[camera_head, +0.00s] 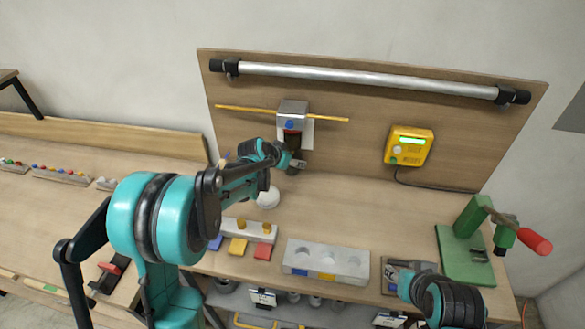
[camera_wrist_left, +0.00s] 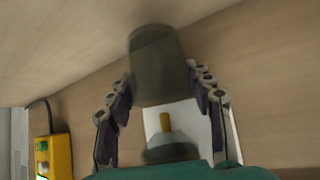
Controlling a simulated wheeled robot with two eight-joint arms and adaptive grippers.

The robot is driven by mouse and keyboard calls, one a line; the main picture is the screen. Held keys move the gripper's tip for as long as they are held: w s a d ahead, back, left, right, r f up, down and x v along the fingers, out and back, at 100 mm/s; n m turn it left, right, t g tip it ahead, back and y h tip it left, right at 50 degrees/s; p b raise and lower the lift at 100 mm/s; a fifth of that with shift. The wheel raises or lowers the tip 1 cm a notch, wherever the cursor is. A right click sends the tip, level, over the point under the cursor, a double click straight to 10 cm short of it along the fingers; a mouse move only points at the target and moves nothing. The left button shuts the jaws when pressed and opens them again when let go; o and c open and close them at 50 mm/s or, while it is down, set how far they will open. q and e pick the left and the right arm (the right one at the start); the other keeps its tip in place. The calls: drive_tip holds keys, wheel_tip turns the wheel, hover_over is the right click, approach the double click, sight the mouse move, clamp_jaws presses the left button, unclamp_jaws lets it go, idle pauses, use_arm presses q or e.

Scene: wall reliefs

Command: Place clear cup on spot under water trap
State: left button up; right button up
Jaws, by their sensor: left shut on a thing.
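The clear cup (camera_head: 293,158) looks dark and see-through. It stands below the water trap (camera_head: 292,112), a grey block with a blue button mounted on the backboard. My left gripper (camera_head: 296,163) is shut on the cup. In the left wrist view, the cup (camera_wrist_left: 157,62) sits between the two fingers, with part of the trap (camera_wrist_left: 170,145) behind it and the picture turned over. I cannot tell whether the cup touches the tabletop or the trap; the spot is hidden. My right gripper (camera_head: 402,275) is low at the right, its fingers unclear.
A yellow box (camera_head: 408,146) with a cable hangs right of the trap. A yellow rod (camera_head: 250,109) crosses behind the trap. A white ball (camera_head: 268,197), a block with round holes (camera_head: 326,262) and a green stand with a red handle (camera_head: 465,240) are on the table. The middle right is clear.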

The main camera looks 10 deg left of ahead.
use_arm(q)
wheel_tip(320, 180, down, 3)
drive_tip(key=shift+b, duration=0.5)
use_arm(e)
drive_tip(key=shift+f, duration=0.75)
use_arm(q)
drive_tip(key=shift+r, duration=0.1)
use_arm(e)
drive_tip(key=shift+r, duration=0.1)
use_arm(q)
drive_tip(key=o, duration=1.3)
drive_tip(key=shift+c, duration=0.2)
